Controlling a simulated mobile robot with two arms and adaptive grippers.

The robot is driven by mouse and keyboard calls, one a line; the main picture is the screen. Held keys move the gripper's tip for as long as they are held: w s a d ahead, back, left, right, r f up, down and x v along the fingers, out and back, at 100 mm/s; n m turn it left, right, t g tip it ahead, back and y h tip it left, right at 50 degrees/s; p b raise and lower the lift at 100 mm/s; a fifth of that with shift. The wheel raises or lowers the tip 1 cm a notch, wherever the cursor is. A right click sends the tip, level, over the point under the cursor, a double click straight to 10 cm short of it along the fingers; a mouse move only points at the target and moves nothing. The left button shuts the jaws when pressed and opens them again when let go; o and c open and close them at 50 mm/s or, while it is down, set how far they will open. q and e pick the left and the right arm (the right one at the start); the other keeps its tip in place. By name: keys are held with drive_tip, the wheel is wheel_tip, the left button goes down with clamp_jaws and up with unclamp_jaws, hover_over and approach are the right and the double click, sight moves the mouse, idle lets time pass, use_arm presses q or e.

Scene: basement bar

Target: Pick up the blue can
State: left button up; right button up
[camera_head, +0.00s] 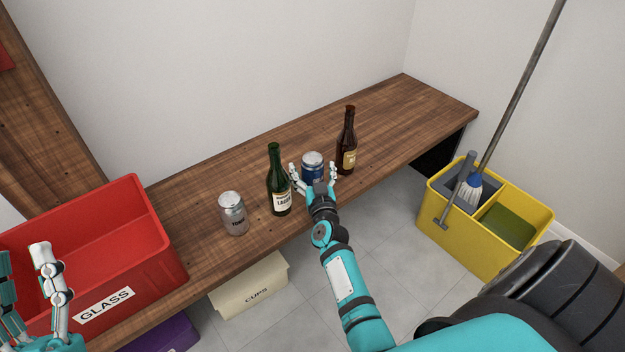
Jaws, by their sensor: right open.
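The blue can (312,163) stands upright on the wooden bench between a green bottle (279,185) and a brown bottle (347,142). My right gripper (314,178) is open at the can's near side, with one finger to the left of the can and one to the right. The fingers hide part of the can's lower half. I cannot tell whether they touch it. My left gripper (30,290) is at the lower left, in front of the red crate, partly cut off by the picture edge; its fingers stand apart and nothing shows between them.
A silver can (232,212) stands left of the green bottle. A red crate (160,245) labelled GLASS sits at the bench's left. A cream CUPS box (262,287) and a purple box (165,335) are below. A yellow mop bucket (478,240) stands right. The bench's far right is clear.

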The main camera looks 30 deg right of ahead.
drive_tip(key=c, duration=0.9)
drive_tip(key=shift+r, duration=0.1)
